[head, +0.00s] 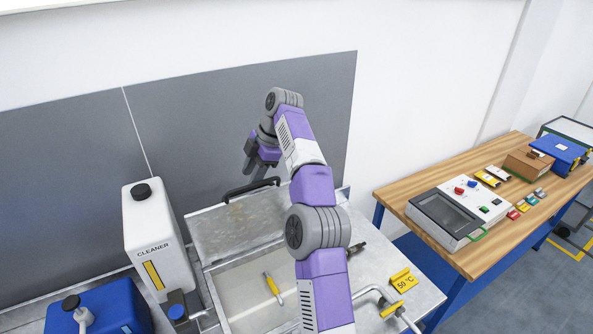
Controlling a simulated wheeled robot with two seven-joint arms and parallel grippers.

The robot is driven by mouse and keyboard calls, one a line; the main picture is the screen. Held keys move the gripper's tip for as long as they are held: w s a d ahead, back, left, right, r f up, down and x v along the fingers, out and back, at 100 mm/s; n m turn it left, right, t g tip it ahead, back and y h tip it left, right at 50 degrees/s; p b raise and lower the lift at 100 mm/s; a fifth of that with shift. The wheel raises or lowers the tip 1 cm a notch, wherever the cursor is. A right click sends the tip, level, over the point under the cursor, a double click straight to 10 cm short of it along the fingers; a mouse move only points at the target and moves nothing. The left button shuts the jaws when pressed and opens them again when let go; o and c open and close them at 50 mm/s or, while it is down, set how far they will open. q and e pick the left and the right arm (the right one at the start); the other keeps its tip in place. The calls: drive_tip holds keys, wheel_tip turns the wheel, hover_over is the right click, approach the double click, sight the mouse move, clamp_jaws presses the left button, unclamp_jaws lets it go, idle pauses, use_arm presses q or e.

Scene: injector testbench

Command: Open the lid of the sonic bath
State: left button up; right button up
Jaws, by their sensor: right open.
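The sonic bath (210,290) is a metal basin with pale liquid in it, seen from above. Its metal lid (232,225) is raised off the basin at the back, so the basin is uncovered. The black lid handle (238,191) sits along the lid's far, upper edge. My right gripper (256,170) is above and just behind the handle's right end, with its jaws open and nothing seen between them. Whether it touches the handle is not clear. My right arm hides the bath's right side. My left gripper is out of view.
A yellow-handled object (272,284) is in the basin. A white cleaner canister (157,235) and a blue container (103,312) stand at left. A wooden bench (420,190) holds a control box (452,213). A grey wall panel is behind.

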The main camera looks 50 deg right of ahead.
drive_tip(key=s+d, duration=0.8)
drive_tip(key=shift+s+d, duration=0.1)
drive_tip(key=shift+s, duration=0.3)
